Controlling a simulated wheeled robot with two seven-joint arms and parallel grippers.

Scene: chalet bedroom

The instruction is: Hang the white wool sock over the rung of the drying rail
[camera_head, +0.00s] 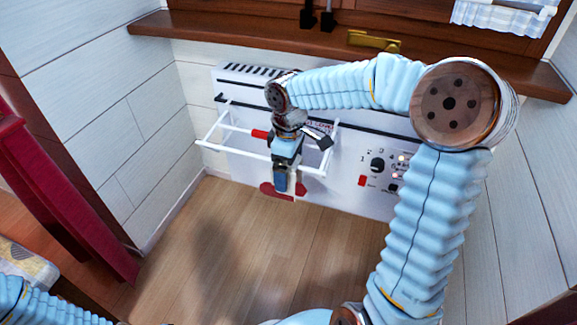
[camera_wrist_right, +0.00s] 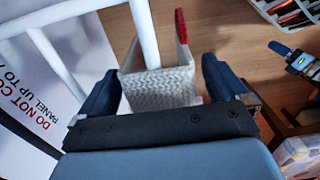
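The white drying rail (camera_head: 247,150) stands out from the heater in the head view. My right gripper (camera_head: 284,190) points down at the rail's front rung. In the right wrist view the white knitted sock (camera_wrist_right: 160,88) lies at the end of the visible white bar (camera_wrist_right: 145,32), between my right gripper's fingers (camera_wrist_right: 160,85). These are spread wide, with the sock's edges close to both; I cannot tell whether they press on it. A red part of the sock (camera_head: 268,187) shows beside the fingertips in the head view. What looks like my left gripper (camera_wrist_right: 292,57) is small at the wrist view's right edge.
The white heater (camera_head: 345,165) with knobs stands against the wall under a wooden sill (camera_head: 190,32) with a brass handle (camera_head: 373,41). A red curtain (camera_head: 60,200) hangs at the left. The wooden floor (camera_head: 230,240) before the heater is clear.

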